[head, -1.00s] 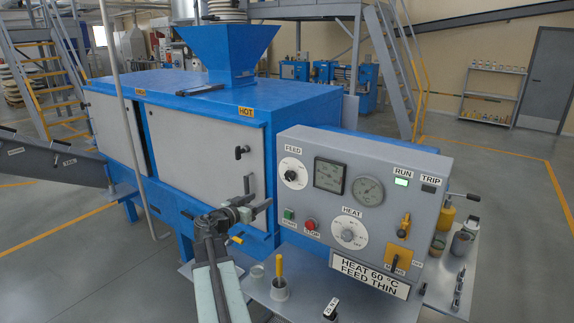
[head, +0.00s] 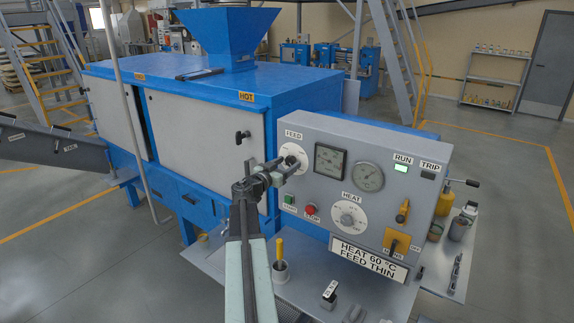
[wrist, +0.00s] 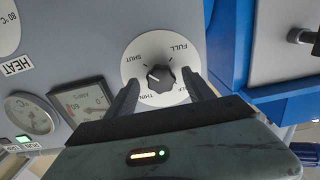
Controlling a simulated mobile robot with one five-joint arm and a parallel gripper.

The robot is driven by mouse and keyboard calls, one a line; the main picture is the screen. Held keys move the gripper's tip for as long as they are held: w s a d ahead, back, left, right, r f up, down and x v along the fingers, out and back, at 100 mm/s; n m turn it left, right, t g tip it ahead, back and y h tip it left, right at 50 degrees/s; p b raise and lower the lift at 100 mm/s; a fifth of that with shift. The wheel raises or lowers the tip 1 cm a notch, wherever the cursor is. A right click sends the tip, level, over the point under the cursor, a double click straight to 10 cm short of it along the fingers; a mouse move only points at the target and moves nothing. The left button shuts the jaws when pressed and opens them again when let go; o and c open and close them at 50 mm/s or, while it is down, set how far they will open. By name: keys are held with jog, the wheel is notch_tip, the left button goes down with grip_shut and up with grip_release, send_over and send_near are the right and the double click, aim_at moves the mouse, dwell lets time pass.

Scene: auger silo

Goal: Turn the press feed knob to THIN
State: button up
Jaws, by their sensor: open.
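The feed knob is a dark lobed knob on a white dial (head: 292,152) under the FEED label, at the panel's upper left. In the wrist view the black feed knob (wrist: 160,75) sits in the dial's middle, marked SHUT, THIN, HALF and FULL, appearing upside down. Its small white mark seems to lie on the SHUT side. My gripper (head: 285,168) is in front of the dial and hides much of the knob in the head view. In the wrist view my gripper (wrist: 161,84) is open, a finger on each side of the knob, with gaps visible.
The grey control panel (head: 380,148) also bears two gauges, a HEAT dial (head: 347,220), start and stop buttons and a yellow switch. A sign (head: 367,262) reads HEAT 60 °C, FEED THIN. A metal shelf below holds a yellow-handled tool in a cup (head: 280,270).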

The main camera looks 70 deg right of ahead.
grip_shut()
jog(key=shift+d, duration=0.1)
jog(key=shift+n, duration=0.3)
jog(key=n, duration=0.2)
jog(key=shift+f+n, duration=0.1)
jog(key=shift+n, duration=0.3)
jog(key=n, duration=0.9)
jog(key=shift+n, duration=0.4)
jog(key=shift+a+n, duration=0.2)
jog(key=shift+n, duration=2)
